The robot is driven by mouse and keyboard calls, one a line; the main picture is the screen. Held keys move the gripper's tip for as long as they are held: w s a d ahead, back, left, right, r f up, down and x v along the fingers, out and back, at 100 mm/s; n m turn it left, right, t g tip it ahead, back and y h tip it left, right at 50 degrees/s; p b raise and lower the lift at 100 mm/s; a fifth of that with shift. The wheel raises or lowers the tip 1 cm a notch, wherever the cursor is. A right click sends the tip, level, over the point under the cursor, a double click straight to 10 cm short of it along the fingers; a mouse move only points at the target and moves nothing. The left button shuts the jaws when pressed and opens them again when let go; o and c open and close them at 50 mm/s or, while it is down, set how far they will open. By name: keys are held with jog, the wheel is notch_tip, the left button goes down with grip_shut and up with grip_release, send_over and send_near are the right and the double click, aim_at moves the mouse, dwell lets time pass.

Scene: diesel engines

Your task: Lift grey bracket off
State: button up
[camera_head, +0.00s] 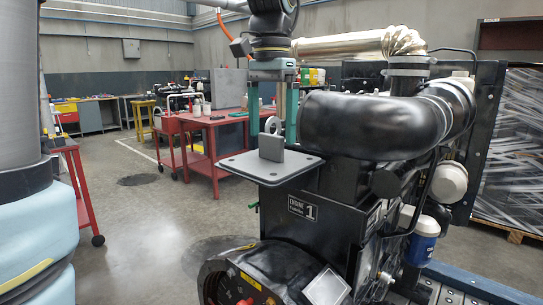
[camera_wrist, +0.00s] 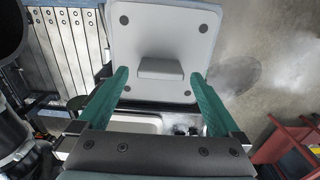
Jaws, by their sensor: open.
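The grey bracket (camera_head: 271,148) is a small upright block with a ring-shaped top. It stands on a light grey square plate (camera_head: 245,167) with dark bolts at its corners, on the side of the black engine (camera_head: 320,225). In the wrist view the bracket (camera_wrist: 160,68) shows from above as a plain block on the plate (camera_wrist: 165,30). My gripper (camera_head: 272,140) points down over the plate, its green fingers spread wide and nothing between them held. In the wrist view my gripper's fingertips (camera_wrist: 160,74) lie left and right of the block, with a clear gap on each side.
A large black pipe (camera_head: 370,125) sits close to the right of my gripper, with a shiny metal duct (camera_head: 360,45) above it. A red workbench (camera_head: 210,130) with bottles stands behind. Open floor (camera_head: 150,230) lies left of the engine.

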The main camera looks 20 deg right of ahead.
aim_at(271, 135)
jog(key=shift+f, duration=1.7)
grip_shut()
